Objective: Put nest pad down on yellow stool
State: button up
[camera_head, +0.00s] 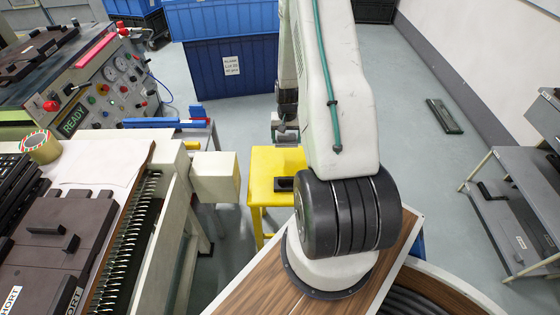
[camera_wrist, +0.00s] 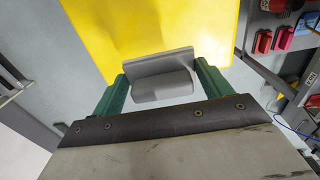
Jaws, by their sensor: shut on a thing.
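My gripper (camera_wrist: 161,75) has its two green fingers on either side of a grey ridged piece, which I take to be the nest pad (camera_wrist: 162,88), and is shut on it. The yellow stool (camera_wrist: 150,25) fills the background behind the pad in the wrist view. I cannot tell whether the pad touches it. In the head view the stool (camera_head: 264,165) stands in the middle, partly behind my arm. A small dark piece (camera_head: 284,184) shows at the stool's top; I cannot tell whether it is the held pad. My fingers are not clear there.
A control panel (camera_head: 105,85) and a workbench with dark pads (camera_head: 60,235) stand at left. Blue crates (camera_head: 222,75) are behind the stool. A grey shelf cart (camera_head: 520,190) is at right. The floor between stool and cart is mostly clear.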

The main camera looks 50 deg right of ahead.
aim_at(286, 159)
notch_tip(286, 159, down, 9)
jog(key=shift+r, duration=0.2)
dwell(0.3)
jog(key=shift+f, duration=0.15)
jog(key=o, duration=0.9)
jog(key=shift+o, duration=0.2)
